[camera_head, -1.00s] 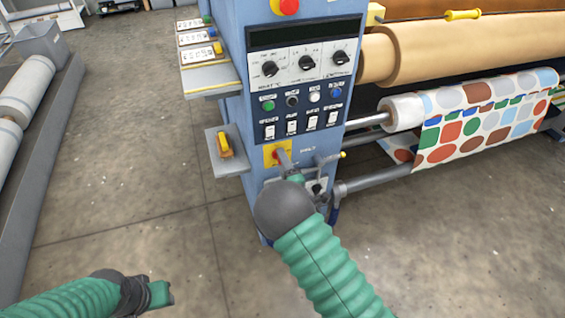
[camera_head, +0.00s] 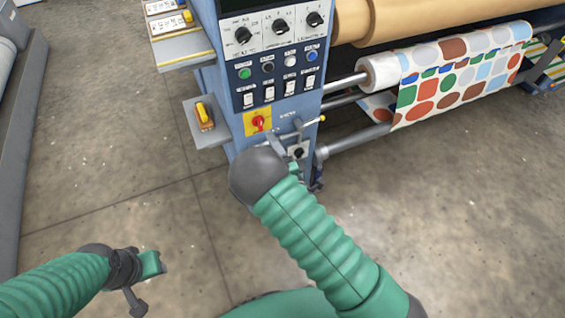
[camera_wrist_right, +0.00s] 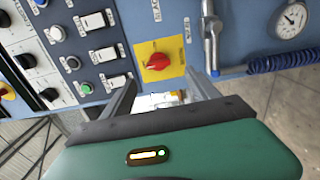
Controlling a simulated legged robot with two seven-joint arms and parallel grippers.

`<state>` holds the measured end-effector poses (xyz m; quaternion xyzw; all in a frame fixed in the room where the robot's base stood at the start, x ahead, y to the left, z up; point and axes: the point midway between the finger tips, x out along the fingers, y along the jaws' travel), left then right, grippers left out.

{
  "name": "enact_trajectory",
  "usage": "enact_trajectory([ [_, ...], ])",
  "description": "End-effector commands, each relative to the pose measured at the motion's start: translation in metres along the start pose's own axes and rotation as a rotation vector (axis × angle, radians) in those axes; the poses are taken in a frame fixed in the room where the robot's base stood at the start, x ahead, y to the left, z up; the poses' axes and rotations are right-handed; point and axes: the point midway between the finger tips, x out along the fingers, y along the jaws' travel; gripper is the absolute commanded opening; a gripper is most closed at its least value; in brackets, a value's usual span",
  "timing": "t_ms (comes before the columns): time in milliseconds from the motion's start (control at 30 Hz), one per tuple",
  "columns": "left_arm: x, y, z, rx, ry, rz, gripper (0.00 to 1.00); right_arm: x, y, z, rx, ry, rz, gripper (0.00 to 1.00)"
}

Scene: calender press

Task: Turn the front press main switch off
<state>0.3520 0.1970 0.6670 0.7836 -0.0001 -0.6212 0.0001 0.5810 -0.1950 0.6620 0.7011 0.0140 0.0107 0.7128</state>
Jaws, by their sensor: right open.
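The main switch (camera_head: 258,123) is a red rotary knob on a yellow square plate, low on the blue front of the press. In the right wrist view the knob (camera_wrist_right: 157,61) sits ahead of my right gripper (camera_wrist_right: 160,90). Its two fingers are spread, with nothing held between them, and their tips look apart from the knob. In the head view the right hand is below the switch, its fingers mostly hidden by the wrist. My left gripper (camera_head: 150,264) is at the lower left over the floor, far from the switch; its jaw opening is unclear.
Above the switch are white rocker switches (camera_head: 270,94), coloured buttons and black dials. A yellow-handled control (camera_head: 204,115) sits on a side bracket. A metal lever (camera_wrist_right: 211,35), a gauge (camera_wrist_right: 291,18) and a blue coiled hose (camera_wrist_right: 284,63) are close right of the switch.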

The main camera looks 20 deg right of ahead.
Motion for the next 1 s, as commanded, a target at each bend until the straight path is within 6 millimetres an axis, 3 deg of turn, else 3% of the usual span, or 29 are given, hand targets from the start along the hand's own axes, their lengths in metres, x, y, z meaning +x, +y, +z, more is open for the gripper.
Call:
enact_trajectory([
  [200,-0.011,0.0,-0.003,0.0,0.0,0.0,0.36,-0.06,-0.001,-0.001,-0.001,0.001,-0.007,0.69],
  [333,-0.012,0.0,-0.003,0.0,0.0,0.0,0.36,-0.08,-0.002,-0.001,-0.001,0.001,-0.005,0.69],
  [867,-0.012,0.0,-0.003,0.0,0.0,0.0,0.36,-0.087,-0.002,-0.001,0.002,0.0,-0.003,0.69],
  [1000,-0.012,0.0,-0.003,0.0,0.0,0.0,0.36,-0.079,-0.007,0.01,0.121,-0.068,-0.071,0.69],
])
